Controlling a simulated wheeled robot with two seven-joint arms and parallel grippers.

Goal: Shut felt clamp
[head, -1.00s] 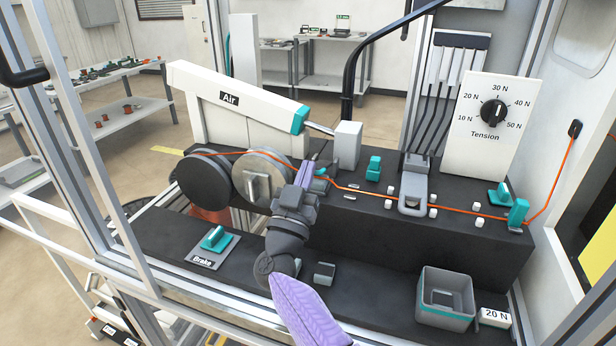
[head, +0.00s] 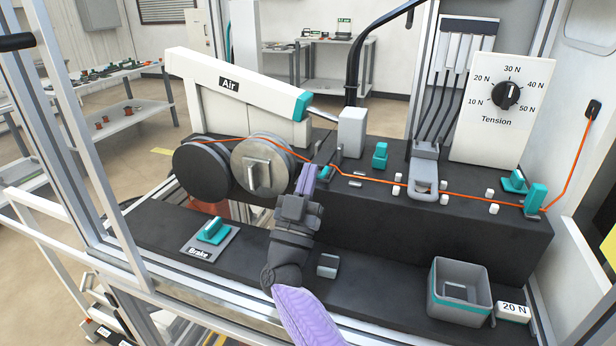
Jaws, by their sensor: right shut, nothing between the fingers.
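My right gripper (head: 308,177) is shut and empty, above the front edge of the raised black block, just right of the metal-faced wheel. A small teal piece (head: 327,171) is just to the right of its fingertips, where the orange wire (head: 375,182) leaves the wheel; I cannot tell whether they touch. A grey bracket with a looped handle (head: 425,175) straddles the wire further right. A teal block (head: 535,198) stands at the wire's right end. No part is labelled as the felt clamp, so I cannot tell which it is. My left gripper is not in view.
The white Air arm (head: 235,95) rises behind the wheels (head: 262,165). A Brake switch (head: 212,232) and a grey bin (head: 460,290) are on the lower ledge. White pegs (head: 443,199) line the wire. The Tension panel (head: 500,105) stands behind. A frame post (head: 80,130) stands left.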

